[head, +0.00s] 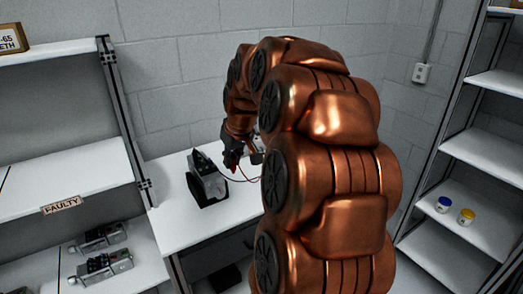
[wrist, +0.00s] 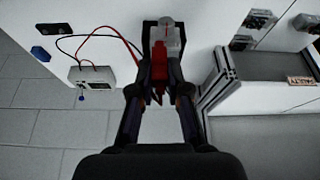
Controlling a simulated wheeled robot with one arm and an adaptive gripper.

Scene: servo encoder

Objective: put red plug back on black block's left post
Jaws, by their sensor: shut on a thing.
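My gripper (head: 234,158) is shut on the red plug (wrist: 159,72), which also shows as a small red tip in the head view (head: 233,169). A red wire runs from the plug. The black block (head: 207,183), with a grey top and side, stands on the white table, just left of and below my gripper in the head view. In the wrist view the grey and black block (wrist: 166,34) lies just beyond the plug, between the fingertips. Its posts are too small to tell apart, and I cannot tell whether the plug touches one.
A pale box (wrist: 92,76) with red and black wires sits at the table edge. Small black (wrist: 52,28) and blue (wrist: 40,53) parts lie near it. A shelf with a FAULTY label (head: 61,204) stands left, another shelf (head: 480,155) right. My arm hides part of the table.

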